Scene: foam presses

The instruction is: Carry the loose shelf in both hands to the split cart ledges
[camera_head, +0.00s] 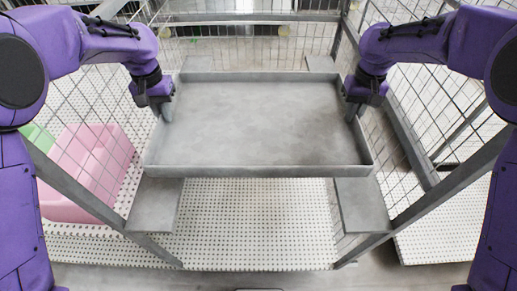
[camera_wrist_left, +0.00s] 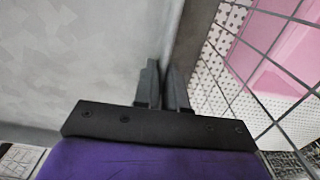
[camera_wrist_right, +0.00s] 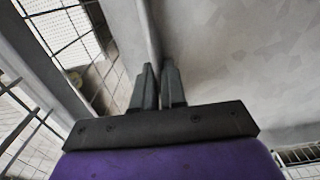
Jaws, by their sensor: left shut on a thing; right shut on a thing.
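The loose shelf (camera_head: 258,120) is a grey rectangular tray with a low rim, lying about level inside a wire-mesh cart. My left gripper (camera_head: 163,106) is shut on its left rim, and the fingers straddle that rim in the left wrist view (camera_wrist_left: 163,88). My right gripper (camera_head: 352,106) is shut on its right rim, likewise in the right wrist view (camera_wrist_right: 158,88). Split grey ledges show at the front left (camera_head: 155,204) and front right (camera_head: 361,205), with parts behind the shelf at the back left (camera_head: 197,63) and back right (camera_head: 321,63). The shelf overlaps the ledges; whether it touches them I cannot tell.
Wire-mesh side panels and grey posts (camera_head: 82,192) stand close to both arms. A pink bin (camera_head: 92,170) and a green one (camera_head: 36,138) lie beyond the left mesh. A white perforated surface (camera_head: 258,220) is below.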

